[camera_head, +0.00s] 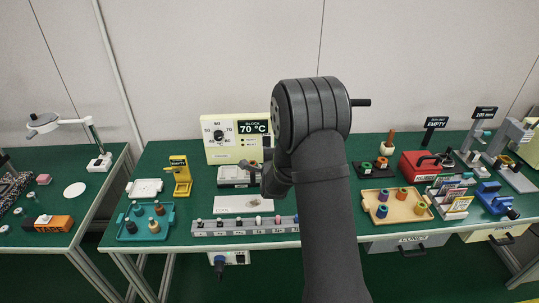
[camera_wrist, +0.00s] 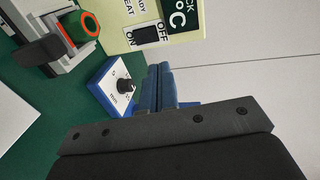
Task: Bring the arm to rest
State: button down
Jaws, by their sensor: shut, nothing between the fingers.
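My arm rises from the bottom centre in the head view and bends at a large dark joint in front of the pale wall. My gripper (camera_wrist: 158,72) shows in the wrist view as two blue fingers, closed together with nothing between them. It is close to the cream panel of the block heater (camera_wrist: 198,22). In the head view the arm covers part of the bench, and the fingers cannot be made out clearly. The heater (camera_head: 235,139) stands at the back of the bench, left of my arm, and reads 70 °C.
The green bench (camera_head: 285,188) holds a teal tray (camera_head: 128,231), a yellow stand (camera_head: 181,176), a grey labelled rack (camera_head: 207,230), a wooden tray (camera_head: 410,213) and a red box (camera_head: 420,166). A blue-and-white knob unit (camera_wrist: 104,76) lies near the fingers. Free space lies above the bench.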

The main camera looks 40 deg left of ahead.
jog(key=shift+s+d+r, duration=0.3)
jog(key=shift+s+d, duration=0.1)
jog(key=w+a+f, duration=0.5)
jog(key=shift+v, duration=2.7)
jog(key=shift+f, duration=0.1)
